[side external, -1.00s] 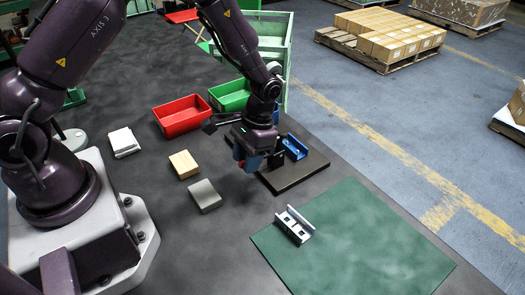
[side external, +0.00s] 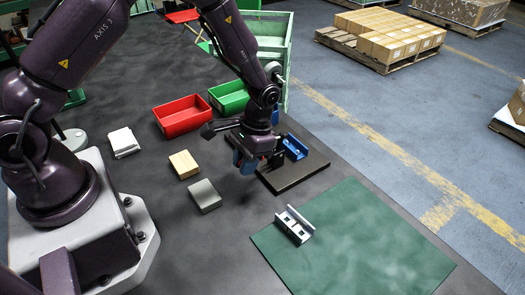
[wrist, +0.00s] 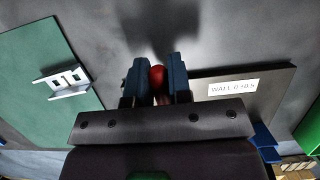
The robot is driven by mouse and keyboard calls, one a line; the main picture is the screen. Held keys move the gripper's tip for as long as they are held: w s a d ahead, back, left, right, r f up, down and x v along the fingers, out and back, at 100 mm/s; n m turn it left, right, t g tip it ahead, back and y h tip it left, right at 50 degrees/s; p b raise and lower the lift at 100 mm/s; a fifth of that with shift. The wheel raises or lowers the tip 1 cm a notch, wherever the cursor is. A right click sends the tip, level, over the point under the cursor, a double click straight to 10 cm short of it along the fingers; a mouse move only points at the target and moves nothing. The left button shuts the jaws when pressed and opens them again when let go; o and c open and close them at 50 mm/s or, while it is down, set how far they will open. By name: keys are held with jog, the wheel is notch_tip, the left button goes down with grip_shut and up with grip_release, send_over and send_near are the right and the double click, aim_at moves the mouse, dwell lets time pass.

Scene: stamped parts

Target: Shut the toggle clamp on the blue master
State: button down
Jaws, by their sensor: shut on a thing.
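The blue master (side external: 294,147) sits on a dark base plate (side external: 297,176), to the right of my gripper (side external: 246,163) in the side view. A blue part of it also shows at the lower right of the wrist view (wrist: 264,140). In the wrist view my gripper (wrist: 156,68) has its two blue fingers closed on a red knob (wrist: 158,76), the clamp handle's grip. The fingers are beside the plate's edge and low over the table. The rest of the clamp is mostly hidden behind my gripper.
A grey bracket (side external: 294,226) lies on the green mat (side external: 352,245) in front. A grey block (side external: 204,196), a wooden block (side external: 184,164), a red bin (side external: 181,116) and a green bin (side external: 229,96) stand left and behind. The plate bears a white label (wrist: 233,87).

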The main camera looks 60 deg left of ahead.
aim_at(281, 134)
jog(key=shift+w+v, duration=0.15)
jog(key=shift+v, duration=0.8)
jog(key=shift+w+v, duration=0.15)
jog(key=shift+v, duration=0.8)
jog(key=shift+w+r, duration=0.9)
jog(key=shift+r, duration=0.1)
jog(key=shift+w+r, duration=0.35)
jog(key=shift+w, duration=0.25)
jog(key=shift+w+r, duration=0.35)
jog(key=shift+w, duration=0.25)
jog(key=shift+w+r, duration=0.15)
jog(key=shift+w, duration=0.8)
jog(key=shift+w+r, duration=0.15)
jog(key=shift+w, duration=0.8)
jog(key=c, duration=1.2)
grip_release()
jog(key=shift+o, duration=0.2)
jog(key=shift+s, duration=0.1)
